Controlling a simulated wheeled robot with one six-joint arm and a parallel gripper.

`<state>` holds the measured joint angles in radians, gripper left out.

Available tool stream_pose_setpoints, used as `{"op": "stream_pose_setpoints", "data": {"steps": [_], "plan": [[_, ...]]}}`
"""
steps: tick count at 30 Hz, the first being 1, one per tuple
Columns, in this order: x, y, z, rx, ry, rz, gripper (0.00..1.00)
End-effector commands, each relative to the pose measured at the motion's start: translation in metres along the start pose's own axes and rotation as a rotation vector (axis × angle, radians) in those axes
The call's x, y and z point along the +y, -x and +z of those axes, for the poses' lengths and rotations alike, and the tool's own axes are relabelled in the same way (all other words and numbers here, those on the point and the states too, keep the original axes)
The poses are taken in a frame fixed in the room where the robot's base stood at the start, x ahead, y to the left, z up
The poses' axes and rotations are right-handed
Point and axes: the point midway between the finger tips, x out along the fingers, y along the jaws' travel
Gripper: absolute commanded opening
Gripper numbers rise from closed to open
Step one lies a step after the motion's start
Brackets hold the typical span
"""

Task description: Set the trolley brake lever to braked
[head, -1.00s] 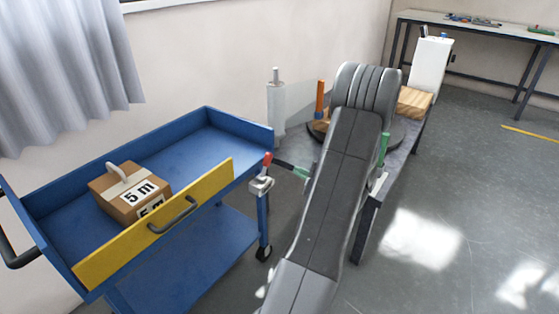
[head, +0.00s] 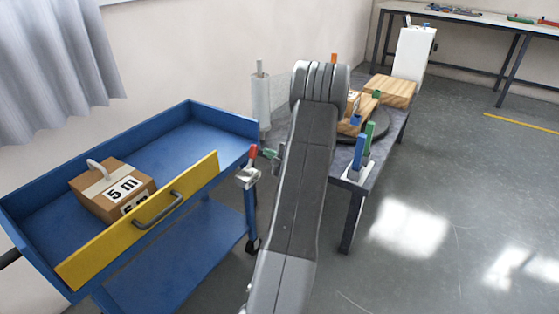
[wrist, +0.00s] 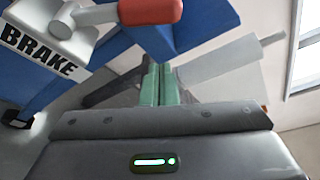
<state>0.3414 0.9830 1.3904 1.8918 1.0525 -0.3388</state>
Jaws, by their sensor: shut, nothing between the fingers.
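The blue trolley (head: 190,115) stands at left in the head view. Its brake unit (head: 248,178) is a pale block on the near right corner, with a red-gripped lever (head: 253,151) standing up from it. In the wrist view the block (wrist: 62,38) carries the word BRAKE, and the red grip (wrist: 150,11) extends to the right on a pale shaft. My gripper (head: 268,153) is just right of the red grip in the head view. In the wrist view its green fingers (wrist: 156,85) are together and empty, apart from the grip in the picture; contact is not clear.
A carton marked 5 m (head: 112,190) lies in the trolley tray behind a yellow panel (head: 140,222) with a handle. Right of my arm, a dark table (head: 345,170) holds wooden blocks and blue and green upright pieces. A white roll (head: 261,100) stands behind. Floor at right is clear.

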Motion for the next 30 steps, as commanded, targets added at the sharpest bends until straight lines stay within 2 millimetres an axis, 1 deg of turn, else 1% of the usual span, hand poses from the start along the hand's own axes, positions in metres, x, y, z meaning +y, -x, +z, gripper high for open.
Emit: {"op": "stream_pose_setpoints", "data": {"steps": [1, 3, 6, 12, 23, 26, 30], "plan": [[0.001, -0.011, 0.001, -0.004, 0.002, 0.000, 0.00], [-0.001, -0.002, 0.014, -0.001, 0.000, -0.001, 0.00], [-0.001, 0.003, 0.025, -0.001, 0.001, -0.001, 0.00], [0.000, 0.007, 0.037, 0.000, 0.000, -0.001, 0.00], [0.000, 0.008, 0.038, 0.000, 0.001, -0.001, 0.00], [-0.001, 0.009, 0.036, 0.000, 0.007, -0.003, 0.00], [-0.004, 0.015, 0.027, 0.001, 0.035, -0.014, 0.00]]}}
